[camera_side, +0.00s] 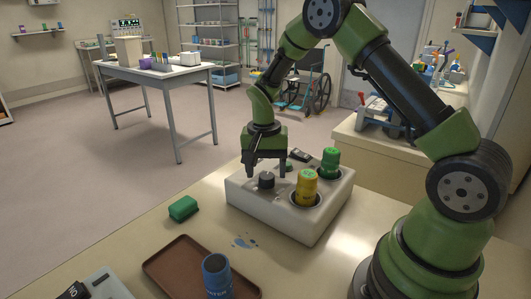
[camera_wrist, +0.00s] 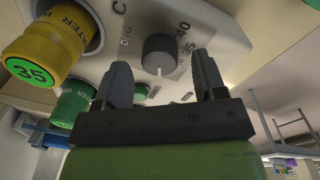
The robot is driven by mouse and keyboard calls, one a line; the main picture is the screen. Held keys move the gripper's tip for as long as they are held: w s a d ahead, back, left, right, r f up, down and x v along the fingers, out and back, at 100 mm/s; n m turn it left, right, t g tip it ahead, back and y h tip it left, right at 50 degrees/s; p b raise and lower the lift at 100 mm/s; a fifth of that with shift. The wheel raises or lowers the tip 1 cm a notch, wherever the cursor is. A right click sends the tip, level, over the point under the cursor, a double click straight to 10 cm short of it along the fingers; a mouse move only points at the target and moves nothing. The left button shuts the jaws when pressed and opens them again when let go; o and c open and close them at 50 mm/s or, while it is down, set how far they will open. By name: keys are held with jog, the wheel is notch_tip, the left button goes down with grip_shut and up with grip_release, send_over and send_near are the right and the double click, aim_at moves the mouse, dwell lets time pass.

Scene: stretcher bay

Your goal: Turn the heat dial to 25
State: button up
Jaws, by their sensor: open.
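The heat dial is a dark grey round knob (camera_side: 266,180) on top of a pale box (camera_side: 319,228). In the wrist view the knob (camera_wrist: 159,52) has a light pointer line on the side towards my gripper. Marks 35 and 40 show to its right; I cannot tell the exact setting, and part of the scale is hidden by the fingers. My gripper (camera_side: 267,171) is open and points down just above the knob. In the wrist view its fingers (camera_wrist: 160,75) stand apart, one to each side of the knob, not visibly touching it.
A yellow bottle (camera_side: 306,188) labelled 35 and a green bottle (camera_side: 330,163) stand in the box's wells close to my gripper. A blue spill (camera_side: 243,243) lies before the box.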

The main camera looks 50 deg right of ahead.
aim_at(265, 175)
notch_tip(265, 175, up, 8)
jog(key=shift+w+a+f, duration=0.1)
jog(key=shift+w+f, duration=0.05)
jog(key=shift+r, duration=0.45)
jog(key=s+a+r+n+t+y, duration=0.1)
jog(key=s+a+r+n+t, duration=0.3)
jog(key=s+r, duration=0.55)
jog(key=s+a+r+n+t, duration=0.1)
jog(key=s+a+t, duration=0.1)
jog(key=s, duration=0.3)
jog(key=s+a+r+n+t+y, duration=0.1)
jog(key=s+a+r+n, duration=0.1)
jog(key=s, duration=0.3)
jog(key=shift+a+r+t, duration=0.2)
jog(key=shift+a+t, duration=0.2)
jog(key=shift+a, duration=0.4)
